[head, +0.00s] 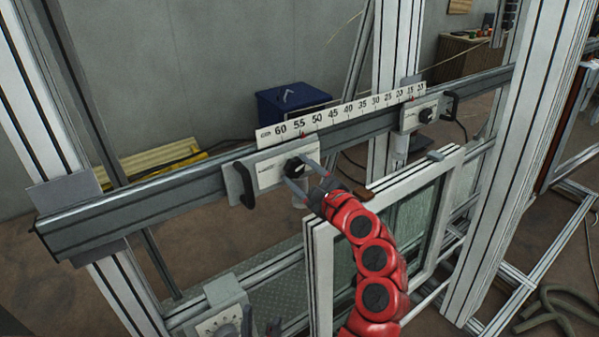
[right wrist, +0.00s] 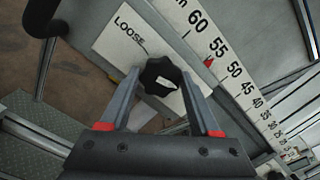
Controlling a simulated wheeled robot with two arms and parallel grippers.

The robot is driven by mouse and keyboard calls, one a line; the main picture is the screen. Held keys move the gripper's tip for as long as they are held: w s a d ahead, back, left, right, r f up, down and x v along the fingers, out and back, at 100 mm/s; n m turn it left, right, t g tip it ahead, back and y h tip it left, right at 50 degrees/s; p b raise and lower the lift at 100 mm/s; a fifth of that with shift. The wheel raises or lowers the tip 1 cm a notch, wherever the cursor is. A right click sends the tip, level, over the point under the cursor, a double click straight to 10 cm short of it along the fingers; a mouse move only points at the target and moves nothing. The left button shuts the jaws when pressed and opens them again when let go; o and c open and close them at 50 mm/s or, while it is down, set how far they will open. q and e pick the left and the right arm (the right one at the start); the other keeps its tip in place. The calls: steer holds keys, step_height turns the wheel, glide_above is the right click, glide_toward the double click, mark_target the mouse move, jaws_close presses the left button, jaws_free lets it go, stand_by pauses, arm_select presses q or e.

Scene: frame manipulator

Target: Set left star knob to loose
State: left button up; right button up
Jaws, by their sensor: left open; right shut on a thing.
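The left star knob (head: 293,167) is a black lobed knob on the left carriage's white plate (head: 268,173). In the right wrist view the knob (right wrist: 161,79) shows a white mark, which sits at its lower right side, away from the printed word LOOSE (right wrist: 130,30) at upper left. My right gripper (head: 302,176) has its fingers on either side of the knob and is shut on it; it also shows in the right wrist view (right wrist: 165,98).
A numbered scale (head: 340,113) runs along the grey rail (head: 150,205). A second carriage with a black knob (head: 426,115) stands further right. A black handle (head: 244,185) is left of the plate.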

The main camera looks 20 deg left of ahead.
steer(key=n+b, duration=0.2)
steer(key=shift+f+b, duration=0.15)
steer(key=shift+b, duration=0.15)
steer(key=n+g+b, duration=0.1)
steer(key=n+b, duration=1)
steer(key=n, duration=0.2)
steer(key=shift+w+d+g+y+b, duration=0.1)
steer(key=shift+g+y+b, duration=0.2)
steer(key=shift+g+b, duration=0.1)
steer(key=n+b, duration=0.3)
steer(key=shift+n, duration=0.3)
steer(key=n+b, duration=0.3)
steer(key=shift+r+n+h, duration=0.2)
steer(key=shift+n+h, duration=0.1)
steer(key=shift+h, duration=0.1)
steer(key=n+b, duration=0.2)
steer(key=n, duration=0.1)
steer(key=shift+n+b, duration=0.3)
steer(key=n+h+b, duration=0.1)
steer(key=n+b, duration=0.2)
steer(key=n, duration=0.1)
steer(key=shift+r, duration=0.15)
steer(key=shift+n, duration=0.5)
